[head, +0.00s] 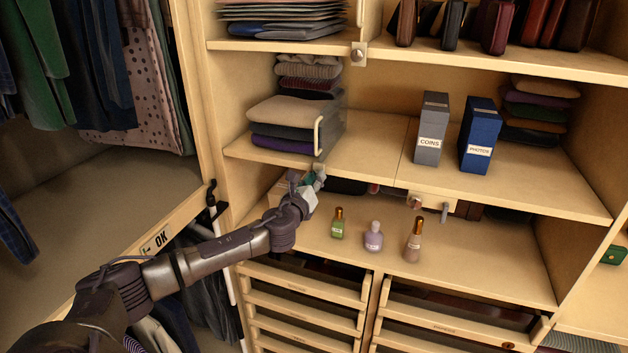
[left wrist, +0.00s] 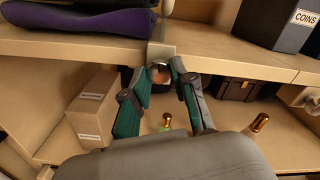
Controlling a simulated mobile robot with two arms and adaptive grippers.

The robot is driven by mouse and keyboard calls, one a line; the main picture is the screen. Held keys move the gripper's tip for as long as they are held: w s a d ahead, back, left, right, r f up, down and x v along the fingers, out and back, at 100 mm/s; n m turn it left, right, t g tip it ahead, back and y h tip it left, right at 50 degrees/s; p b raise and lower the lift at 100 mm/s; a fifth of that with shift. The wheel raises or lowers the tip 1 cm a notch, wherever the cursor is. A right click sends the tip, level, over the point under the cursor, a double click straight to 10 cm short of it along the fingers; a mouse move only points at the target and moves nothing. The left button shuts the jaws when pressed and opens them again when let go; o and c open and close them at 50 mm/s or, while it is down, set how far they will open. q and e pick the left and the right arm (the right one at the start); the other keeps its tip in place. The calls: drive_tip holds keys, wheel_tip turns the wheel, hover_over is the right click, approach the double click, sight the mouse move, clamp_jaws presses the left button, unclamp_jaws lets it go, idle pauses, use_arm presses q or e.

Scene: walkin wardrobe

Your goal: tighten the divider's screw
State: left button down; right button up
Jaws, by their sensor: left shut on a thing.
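The divider (head: 333,128) is a clear upright panel with a pale front edge, standing on the middle shelf beside folded clothes. Its bracket (left wrist: 161,50) grips the shelf's front edge. Under the bracket is the screw (left wrist: 159,73), a round knob with a dark rim and a coppery face. My left gripper (head: 318,180) reaches up to it from below. In the left wrist view the teal-padded fingers (left wrist: 159,74) are on either side of the screw and shut on it. In the head view the gripper hides the screw. My right gripper is out of view.
Folded clothes (head: 288,113) lie left of the divider; grey (head: 431,128) and blue (head: 479,135) boxes stand right. Green (head: 338,224), lilac (head: 374,237) and brown (head: 413,241) bottles stand on the shelf below. Another knob (head: 415,202) and a hook (head: 445,212) hang under the shelf.

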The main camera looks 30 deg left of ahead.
use_arm(q)
drive_tip(key=shift+f+m, duration=0.1)
drive_tip(key=shift+m, duration=1)
drive_tip(key=c, duration=0.9)
unclamp_jaws()
drive_tip(key=shift+c, duration=0.2)
drive_tip(key=shift+a, duration=0.1)
drive_tip(key=shift+s, duration=0.1)
drive_tip(key=v, duration=1.1)
drive_tip(key=shift+s, duration=0.4)
